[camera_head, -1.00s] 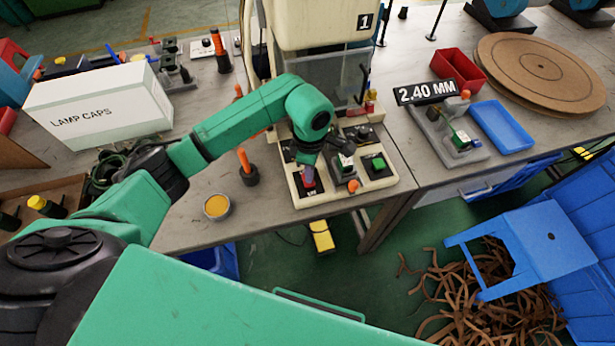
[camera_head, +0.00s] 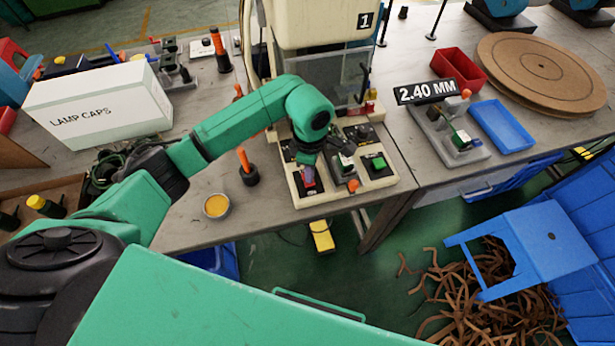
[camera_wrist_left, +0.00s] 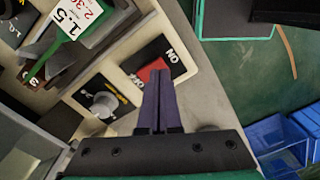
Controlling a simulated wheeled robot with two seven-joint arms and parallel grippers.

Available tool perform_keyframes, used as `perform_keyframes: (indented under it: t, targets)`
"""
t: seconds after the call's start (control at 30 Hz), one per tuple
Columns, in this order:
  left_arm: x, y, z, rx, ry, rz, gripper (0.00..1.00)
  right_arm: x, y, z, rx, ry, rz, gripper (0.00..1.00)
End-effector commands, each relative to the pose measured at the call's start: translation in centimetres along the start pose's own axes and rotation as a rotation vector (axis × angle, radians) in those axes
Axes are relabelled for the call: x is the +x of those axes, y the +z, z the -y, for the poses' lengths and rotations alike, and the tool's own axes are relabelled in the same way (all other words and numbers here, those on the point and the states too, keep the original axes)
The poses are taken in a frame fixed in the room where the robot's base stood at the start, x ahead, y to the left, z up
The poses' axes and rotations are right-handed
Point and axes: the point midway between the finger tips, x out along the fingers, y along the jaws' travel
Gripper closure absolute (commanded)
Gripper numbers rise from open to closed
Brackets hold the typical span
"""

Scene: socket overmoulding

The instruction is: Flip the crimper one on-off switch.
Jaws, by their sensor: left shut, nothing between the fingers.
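Crimper one (camera_head: 310,22) is the cream machine with a "1" label at the back of the bench. Its front base carries the on-off switch (camera_head: 309,178), a red rocker on a black plate at the front left. In the left wrist view the red rocker (camera_wrist_left: 146,72) sits beside the letters "ON". My left gripper (camera_wrist_left: 158,74) is shut and empty, its dark fingertips at the rocker and covering part of it. I cannot tell whether they touch it. In the head view the left wrist partly hides the gripper. My right gripper is in neither view.
A green button (camera_head: 378,163) and a grey knob (camera_wrist_left: 103,104) are near the switch. An orange-handled tool (camera_head: 247,168) and a tin (camera_head: 216,206) stand on the bench to the left. A white lamp caps box (camera_head: 95,105) lies behind my left arm.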

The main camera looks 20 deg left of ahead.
Motion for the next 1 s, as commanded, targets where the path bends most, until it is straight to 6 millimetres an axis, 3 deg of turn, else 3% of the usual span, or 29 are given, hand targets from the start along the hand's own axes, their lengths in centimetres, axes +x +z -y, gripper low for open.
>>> perform_keyframes:
  t: [1.0]
  targets:
    - [1.6, 0.0, 0.0, -0.001, 0.0, -0.001, 1.0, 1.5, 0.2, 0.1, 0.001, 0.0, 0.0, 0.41]
